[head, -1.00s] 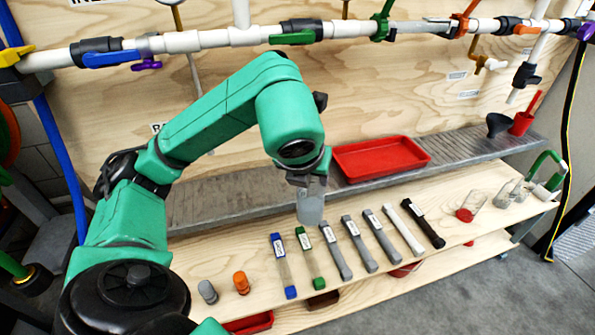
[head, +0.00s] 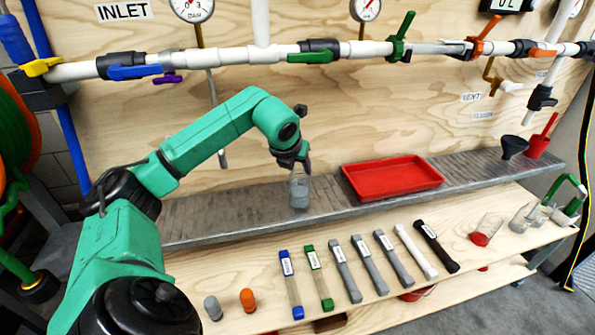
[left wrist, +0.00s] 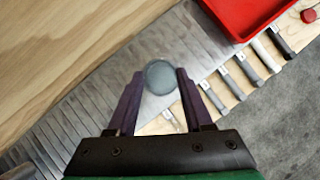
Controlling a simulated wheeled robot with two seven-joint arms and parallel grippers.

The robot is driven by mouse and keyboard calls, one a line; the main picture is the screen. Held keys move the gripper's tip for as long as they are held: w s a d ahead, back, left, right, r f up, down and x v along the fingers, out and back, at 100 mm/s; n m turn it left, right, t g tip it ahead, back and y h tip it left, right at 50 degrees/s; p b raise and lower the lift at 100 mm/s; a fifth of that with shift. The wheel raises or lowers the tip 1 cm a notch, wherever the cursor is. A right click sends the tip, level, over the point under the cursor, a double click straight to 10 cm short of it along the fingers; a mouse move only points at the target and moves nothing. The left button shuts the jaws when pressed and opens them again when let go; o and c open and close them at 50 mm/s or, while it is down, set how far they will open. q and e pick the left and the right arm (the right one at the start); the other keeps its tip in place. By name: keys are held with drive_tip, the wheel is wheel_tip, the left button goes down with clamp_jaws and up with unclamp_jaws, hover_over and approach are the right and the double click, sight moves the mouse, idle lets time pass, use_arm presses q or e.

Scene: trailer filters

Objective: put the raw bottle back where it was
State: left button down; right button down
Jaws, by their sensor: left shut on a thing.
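The raw bottle, a clear bottle with greyish contents (head: 299,190), is held upright by my left gripper (head: 298,166), over the grey slatted metal ledge at the left of the red tray. I cannot tell whether its base touches the ledge. In the left wrist view the bottle shows as a round grey disc (left wrist: 160,77) between the two dark fingers of the left gripper (left wrist: 159,86), which are shut on it. My right gripper is not in view.
A red tray (head: 393,193) stands on the metal ledge (head: 205,213). Several filter tubes lie on the wooden shelf (head: 205,265), with grey (head: 213,308) and orange (head: 248,300) capped pieces at left. Pipes with valves (head: 228,65) run above. The ledge left of the bottle is clear.

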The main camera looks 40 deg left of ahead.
use_arm(q)
drive_tip(key=shift+w+a+f, duration=0.15)
drive_tip(key=shift+a+f, duration=0.1)
drive_tip(key=shift+f, duration=0.35)
drive_tip(key=shift+c, duration=1.5)
unclamp_jaws()
drive_tip(key=shift+f, duration=0.1)
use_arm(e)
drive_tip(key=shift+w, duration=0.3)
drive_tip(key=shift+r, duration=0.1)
